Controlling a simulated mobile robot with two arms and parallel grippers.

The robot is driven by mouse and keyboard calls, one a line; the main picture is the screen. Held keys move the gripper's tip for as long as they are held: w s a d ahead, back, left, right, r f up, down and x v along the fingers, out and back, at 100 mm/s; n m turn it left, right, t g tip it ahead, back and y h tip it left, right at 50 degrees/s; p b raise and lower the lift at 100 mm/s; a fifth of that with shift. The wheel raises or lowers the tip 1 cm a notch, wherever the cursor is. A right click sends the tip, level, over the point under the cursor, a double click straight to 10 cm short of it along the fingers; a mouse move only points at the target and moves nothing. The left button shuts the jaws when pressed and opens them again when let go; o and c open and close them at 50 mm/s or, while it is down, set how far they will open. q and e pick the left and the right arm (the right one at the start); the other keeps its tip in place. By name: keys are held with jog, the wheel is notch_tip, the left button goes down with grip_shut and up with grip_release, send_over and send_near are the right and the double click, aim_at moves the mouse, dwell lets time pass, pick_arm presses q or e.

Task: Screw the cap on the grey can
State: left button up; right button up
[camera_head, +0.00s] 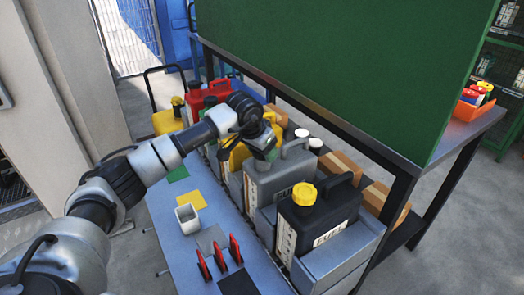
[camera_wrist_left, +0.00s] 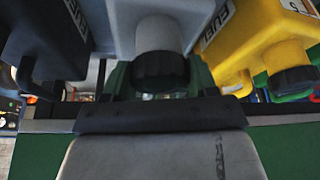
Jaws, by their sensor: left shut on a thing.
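The grey can (camera_head: 282,188) stands upright in the row on the blue bench, between a black can and a yellow can. My left gripper (camera_head: 264,147) is at the top of the grey can, at its neck. In the left wrist view the grey can (camera_wrist_left: 180,14) is at top centre, and a dark ribbed cap (camera_wrist_left: 160,70) sits at the end of its pale neck. My left gripper is shut on this cap; its fingertips are hard to make out. I cannot tell how far the cap is threaded. My right gripper is not in view.
The black can (camera_head: 325,222) with a yellow cap stands close in front. The yellow can (camera_head: 236,155) and a red can (camera_head: 196,97) stand behind. A white cup (camera_head: 187,217), coloured squares and red upright plates (camera_head: 219,258) occupy the bench. A green panel (camera_head: 330,65) rises behind.

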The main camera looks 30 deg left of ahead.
pick_arm(q)
jog(key=o, duration=1)
jog(key=shift+r, duration=0.1)
